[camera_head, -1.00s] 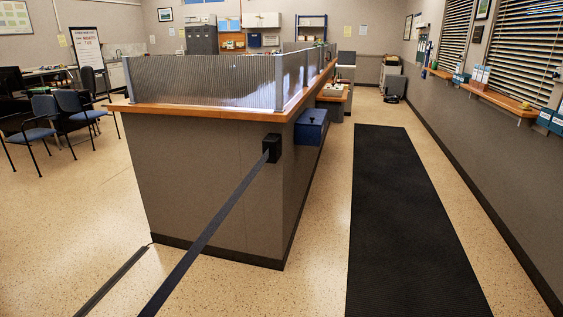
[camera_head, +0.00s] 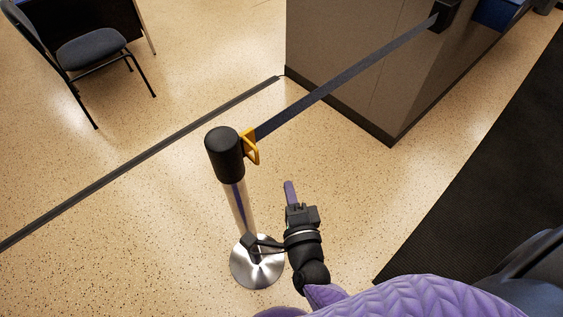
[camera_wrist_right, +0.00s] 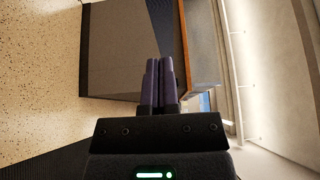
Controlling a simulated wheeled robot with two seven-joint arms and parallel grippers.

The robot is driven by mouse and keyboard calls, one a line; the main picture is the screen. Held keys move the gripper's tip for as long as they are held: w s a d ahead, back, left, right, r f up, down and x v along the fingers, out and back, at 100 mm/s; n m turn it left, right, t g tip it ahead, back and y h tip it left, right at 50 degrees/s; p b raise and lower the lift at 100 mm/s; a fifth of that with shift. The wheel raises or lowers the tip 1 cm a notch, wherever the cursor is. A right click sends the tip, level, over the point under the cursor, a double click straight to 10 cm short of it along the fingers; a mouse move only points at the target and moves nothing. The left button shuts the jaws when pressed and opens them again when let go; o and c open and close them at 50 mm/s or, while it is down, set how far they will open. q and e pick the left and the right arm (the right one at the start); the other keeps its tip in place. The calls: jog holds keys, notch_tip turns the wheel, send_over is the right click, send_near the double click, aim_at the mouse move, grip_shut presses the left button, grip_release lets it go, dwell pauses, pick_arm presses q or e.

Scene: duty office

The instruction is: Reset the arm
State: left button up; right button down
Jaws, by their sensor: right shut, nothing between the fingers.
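My right gripper (camera_head: 290,192) is at the lower middle of the head view, at the end of my black and purple right arm. Its two purple fingers are together with nothing between them; they also show in the right wrist view (camera_wrist_right: 159,68). The gripper appears just right of a belt post (camera_head: 238,200) with a black cap, a yellow clip and a round steel base. Whether it touches the post cannot be told. A dark belt (camera_head: 345,80) runs taut from the clip to a black holder (camera_head: 445,14) on the counter. My left gripper is out of view.
The grey counter (camera_head: 345,70) stands at the upper right, and also shows in the wrist view (camera_wrist_right: 115,50). A black floor mat (camera_head: 480,170) lies at the right. A dark floor strip (camera_head: 140,160) crosses the left side. A blue chair (camera_head: 90,50) stands upper left.

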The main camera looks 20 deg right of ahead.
jog(key=s+a+n+g+y, duration=0.4)
jog(key=n+g+y, duration=0.35)
jog(key=n, duration=0.75)
jog(key=s+d+r+n+g+h, duration=0.1)
jog(key=s+d+n+g+h, duration=0.5)
jog(key=s, duration=0.5)
notch_tip(320, 180, down, 17)
jog(key=s+g+y, duration=0.1)
jog(key=s+g, duration=0.1)
jog(key=g, duration=0.1)
jog(key=s+d+f+n, duration=0.1)
jog(key=s+d+f, duration=0.2)
jog(key=s+f, duration=0.8)
jog(key=s, duration=0.3)
jog(key=shift+d+f+g, duration=0.2)
jog(key=shift+g, duration=0.15)
jog(key=shift+w, duration=0.15)
